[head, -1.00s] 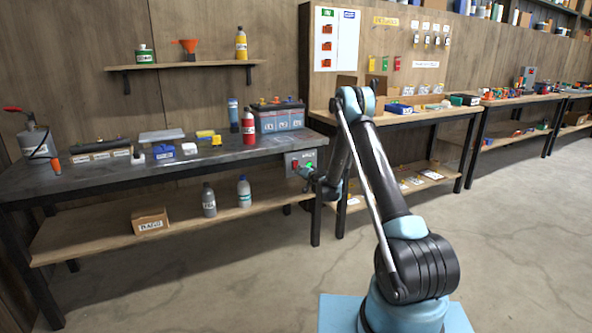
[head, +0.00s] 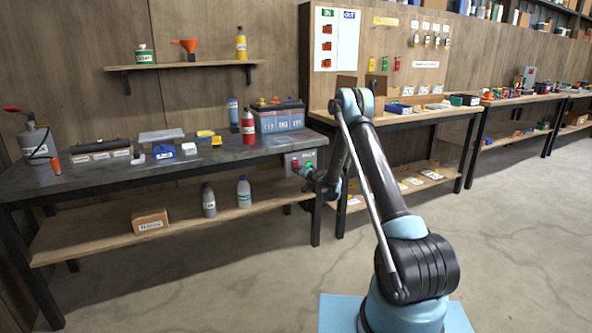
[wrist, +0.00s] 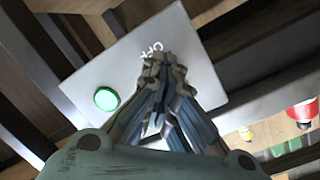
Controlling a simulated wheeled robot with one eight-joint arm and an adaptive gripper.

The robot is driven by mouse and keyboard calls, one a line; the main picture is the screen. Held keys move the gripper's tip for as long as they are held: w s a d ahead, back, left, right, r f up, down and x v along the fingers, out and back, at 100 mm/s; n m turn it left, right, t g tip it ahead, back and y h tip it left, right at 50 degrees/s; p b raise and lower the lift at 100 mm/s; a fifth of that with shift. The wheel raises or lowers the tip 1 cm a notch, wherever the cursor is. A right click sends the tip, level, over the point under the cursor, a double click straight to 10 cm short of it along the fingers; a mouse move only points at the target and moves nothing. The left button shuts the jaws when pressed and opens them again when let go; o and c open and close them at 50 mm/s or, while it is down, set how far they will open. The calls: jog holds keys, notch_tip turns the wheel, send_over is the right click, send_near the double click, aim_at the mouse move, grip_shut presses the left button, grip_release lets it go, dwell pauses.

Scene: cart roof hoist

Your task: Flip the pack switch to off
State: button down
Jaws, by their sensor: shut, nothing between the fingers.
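The pack switch box (head: 304,158) is a light grey panel on the front edge of the dark workbench, at its right end. A green lamp and a small red spot show on it in the head view. In the wrist view the panel (wrist: 185,28) fills the middle, with a lit green lamp (wrist: 107,98) at left and a partly covered label that seems to read OFF. My gripper (wrist: 160,62) is shut and empty, its tips right in front of the panel by the label. The gripper (head: 304,173) also shows at the box in the head view. The switch lever is hidden; I cannot tell contact.
The workbench (head: 110,182) holds a red bottle (head: 248,127), a battery-like case (head: 278,120) and small labelled items. A lower shelf (head: 100,232) with bottles and a box runs beneath. A second bench (head: 440,116) stands to the right. The floor in front is clear.

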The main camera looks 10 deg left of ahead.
jog(key=v, duration=0.7)
dwell(0.6)
jog(key=s+d+r+n+g, duration=0.1)
jog(key=s+d+r, duration=0.1)
jog(key=s+r, duration=0.3)
jog(key=s+d+r+n+g, duration=0.1)
jog(key=s+d+r+g, duration=0.15)
jog(key=r, duration=0.55)
jog(key=s+d+r+n+g+h, duration=0.1)
jog(key=s+d+r, duration=0.2)
jog(key=s, duration=0.4)
jog(key=s+d+r+g+h, duration=0.1)
jog(key=s+d+r, duration=0.3)
jog(key=s, duration=0.4)
jog(key=s+d+f+g+h, duration=0.2)
jog(key=s+d, duration=0.4)
jog(key=s, duration=0.8)
jog(key=s+d+f+g+h, duration=0.1)
jog(key=s+d+f, duration=0.3)
jog(key=s, duration=1)
jog(key=s+d+f+g+h, duration=0.2)
jog(key=s+d, duration=0.7)
jog(key=s, duration=0.6)
jog(key=shift+f+m+g+h, duration=0.35)
jog(key=shift+f+h, duration=0.2)
jog(key=shift+h, duration=0.45)
